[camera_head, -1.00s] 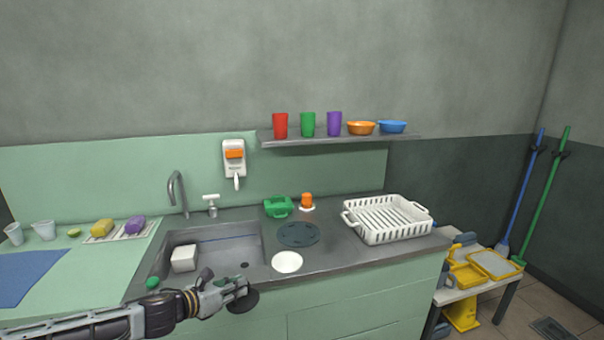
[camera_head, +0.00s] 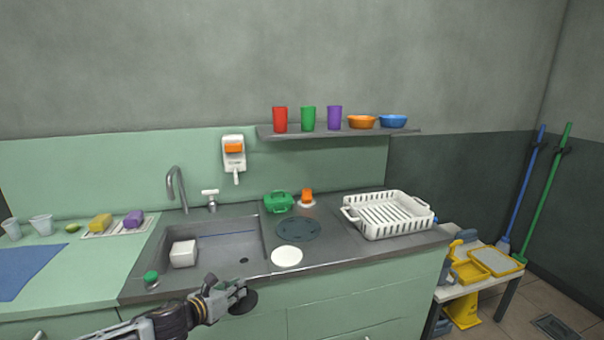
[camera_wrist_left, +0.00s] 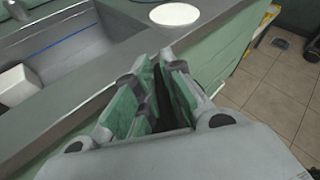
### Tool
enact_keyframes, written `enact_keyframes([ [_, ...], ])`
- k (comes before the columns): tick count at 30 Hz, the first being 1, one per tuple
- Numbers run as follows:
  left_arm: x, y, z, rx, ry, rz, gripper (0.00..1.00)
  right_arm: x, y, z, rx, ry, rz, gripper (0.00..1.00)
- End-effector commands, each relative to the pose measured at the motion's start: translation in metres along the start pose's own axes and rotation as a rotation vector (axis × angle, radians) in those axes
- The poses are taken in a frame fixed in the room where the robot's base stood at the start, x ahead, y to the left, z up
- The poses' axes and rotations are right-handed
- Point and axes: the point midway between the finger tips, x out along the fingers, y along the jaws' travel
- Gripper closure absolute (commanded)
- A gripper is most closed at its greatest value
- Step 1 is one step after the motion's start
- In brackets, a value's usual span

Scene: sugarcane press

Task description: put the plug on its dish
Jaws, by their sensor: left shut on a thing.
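The plug (camera_head: 243,301) is a dark round disc. My left gripper (camera_head: 238,288) is shut on it and holds it in front of the counter's front edge, below and left of the white dish in the head view. In the left wrist view my left gripper's fingers (camera_wrist_left: 160,95) are close together with something dark between them; the plug's disc is mostly hidden there. The dish (camera_head: 286,257), a flat white round, lies bare on the counter right of the sink. It also shows at the top of the left wrist view (camera_wrist_left: 174,14). My right gripper is not in view.
The sink (camera_head: 215,250) holds a white block (camera_head: 183,254). A dark round mat (camera_head: 298,229) lies behind the dish, and a white rack (camera_head: 388,214) stands to the right. A green-topped item (camera_head: 151,278) sits by the sink's front-left corner. Counter right of the dish is clear.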

Motion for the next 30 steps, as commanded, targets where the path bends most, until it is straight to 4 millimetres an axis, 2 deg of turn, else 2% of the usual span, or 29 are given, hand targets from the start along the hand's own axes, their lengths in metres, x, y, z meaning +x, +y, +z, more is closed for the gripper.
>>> enact_keyframes([
  [20, 0.010, 0.014, -0.040, -0.062, -0.030, 0.146, 1.00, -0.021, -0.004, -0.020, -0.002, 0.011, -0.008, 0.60],
  [30, 0.013, 0.023, -0.072, -0.107, -0.052, 0.249, 1.00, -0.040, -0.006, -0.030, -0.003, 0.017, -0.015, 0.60],
])
